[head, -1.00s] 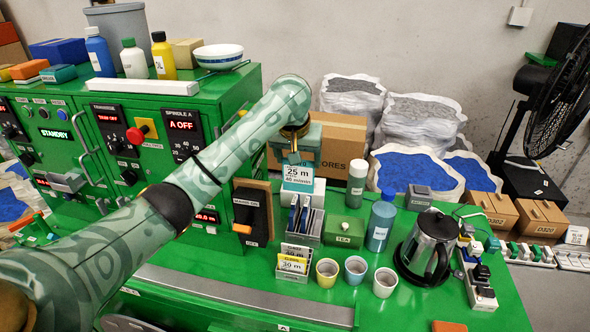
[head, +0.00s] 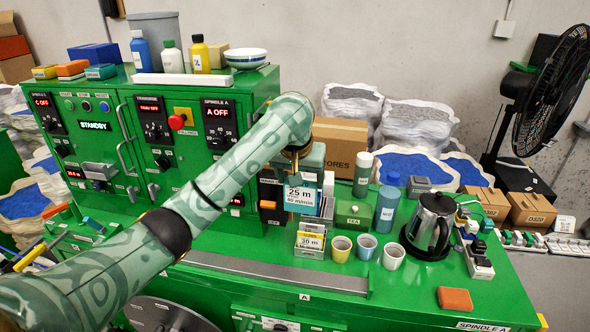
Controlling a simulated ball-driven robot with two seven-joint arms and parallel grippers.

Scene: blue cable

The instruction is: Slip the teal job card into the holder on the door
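The teal job card (head: 302,203), printed "25 m", hangs upright below my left gripper (head: 295,179), which appears shut on its top edge. My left arm reaches across the front of the green cabinet. The card is in front of the cabinet's right end, above the card rack (head: 309,252), which holds a yellow-topped card (head: 310,238). A grey bracket that may be the holder (head: 98,170) is on the cabinet's left door (head: 85,148); I cannot tell for sure. My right gripper is out of view.
Three cups (head: 366,247), a green tea box (head: 354,214), a blue bottle (head: 387,209) and a kettle (head: 429,228) stand right of the rack. Door handles (head: 124,140) stick out. An orange block (head: 455,299) lies at the front right.

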